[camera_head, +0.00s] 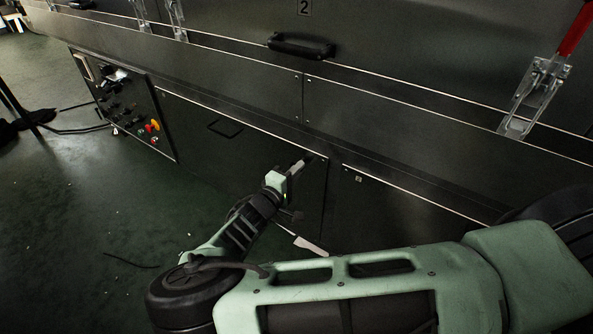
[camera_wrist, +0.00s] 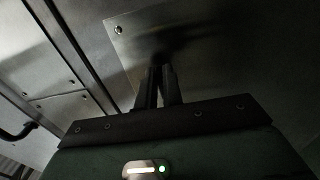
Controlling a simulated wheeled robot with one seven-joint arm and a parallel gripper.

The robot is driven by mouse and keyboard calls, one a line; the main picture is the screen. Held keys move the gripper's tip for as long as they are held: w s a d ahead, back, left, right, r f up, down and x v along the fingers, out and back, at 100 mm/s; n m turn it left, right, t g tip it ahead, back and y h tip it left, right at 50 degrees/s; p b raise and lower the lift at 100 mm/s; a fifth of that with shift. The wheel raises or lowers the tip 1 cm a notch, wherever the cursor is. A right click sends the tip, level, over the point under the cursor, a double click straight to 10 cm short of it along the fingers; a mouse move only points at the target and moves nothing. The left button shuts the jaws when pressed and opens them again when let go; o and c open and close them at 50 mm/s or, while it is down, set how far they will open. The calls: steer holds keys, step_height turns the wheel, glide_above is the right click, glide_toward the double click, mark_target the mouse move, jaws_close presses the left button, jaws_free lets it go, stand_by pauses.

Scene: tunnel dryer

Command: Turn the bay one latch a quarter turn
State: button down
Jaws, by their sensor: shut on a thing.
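My gripper (camera_head: 304,161) reaches the upper right corner of a dark lower panel (camera_head: 240,150) on the dryer's side. In the wrist view my gripper's two dark fingers (camera_wrist: 164,72) are close together, with their tips against a dark spot on the metal panel (camera_wrist: 215,55). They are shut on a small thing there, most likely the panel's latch. The fingers and shadow hide it, so its shape and angle cannot be told.
A control box (camera_head: 125,105) with knobs and a red button stands at the left. A black handle (camera_head: 300,46) sits above, and a red-handled clamp (camera_head: 535,95) at the upper right. A recessed handle (camera_head: 225,128) is on the same panel. The green floor (camera_head: 130,215) at left is mostly clear.

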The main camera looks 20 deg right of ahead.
stand_by(0.4)
steer(key=c, duration=1.5)
jaws_free()
steer(key=shift+c, duration=0.2)
steer(key=p+v, duration=0.1)
steer(key=v, duration=1.6)
steer(key=shift+s+a+p, duration=0.15)
steer(key=shift+p, duration=0.25)
